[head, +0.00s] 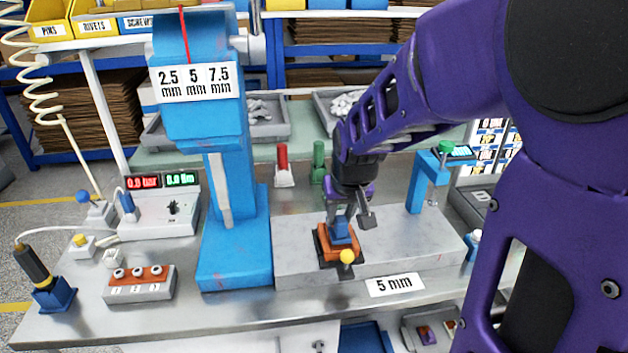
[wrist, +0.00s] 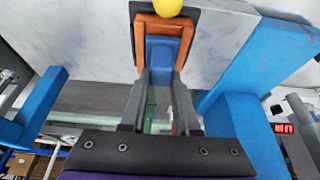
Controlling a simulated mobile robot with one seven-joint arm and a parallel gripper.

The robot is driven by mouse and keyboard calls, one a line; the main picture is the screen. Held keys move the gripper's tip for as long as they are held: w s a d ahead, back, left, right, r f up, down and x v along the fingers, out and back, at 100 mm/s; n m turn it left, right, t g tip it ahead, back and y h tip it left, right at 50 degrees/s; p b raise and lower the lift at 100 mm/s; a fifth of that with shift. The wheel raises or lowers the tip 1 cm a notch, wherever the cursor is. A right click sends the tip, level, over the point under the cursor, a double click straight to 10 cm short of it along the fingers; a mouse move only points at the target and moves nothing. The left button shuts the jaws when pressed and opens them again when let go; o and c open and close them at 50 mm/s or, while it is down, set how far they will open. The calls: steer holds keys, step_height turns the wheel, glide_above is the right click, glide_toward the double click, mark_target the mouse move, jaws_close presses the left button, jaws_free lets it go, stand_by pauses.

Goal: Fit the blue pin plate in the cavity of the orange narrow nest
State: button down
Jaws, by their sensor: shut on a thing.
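The orange narrow nest (head: 340,255) sits on a dark base on the grey block in the middle of the bench. A yellow ball knob (head: 347,256) is at its front. The blue pin plate (head: 341,231) is between my gripper's fingers (head: 340,212), at the nest. In the wrist view the blue pin plate (wrist: 161,52) lies within the outline of the orange nest (wrist: 140,38), with orange on its sides and far end. My gripper (wrist: 161,75) is shut on the plate. I cannot tell whether the plate is fully seated; its underside is hidden.
A blue press column (head: 230,190) stands left of the nest, and a smaller blue stand (head: 418,190) stands to the right. Red (head: 283,165) and green (head: 318,162) upright pieces stand behind. The grey block (head: 300,245) is bare on both sides of the nest.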

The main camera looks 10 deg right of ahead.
steer(key=shift+f+b, duration=0.7)
steer(key=shift+f, duration=0.2)
steer(key=c, duration=0.6)
jaws_free()
steer(key=shift+o, duration=0.2)
steer(key=shift+r, duration=0.1)
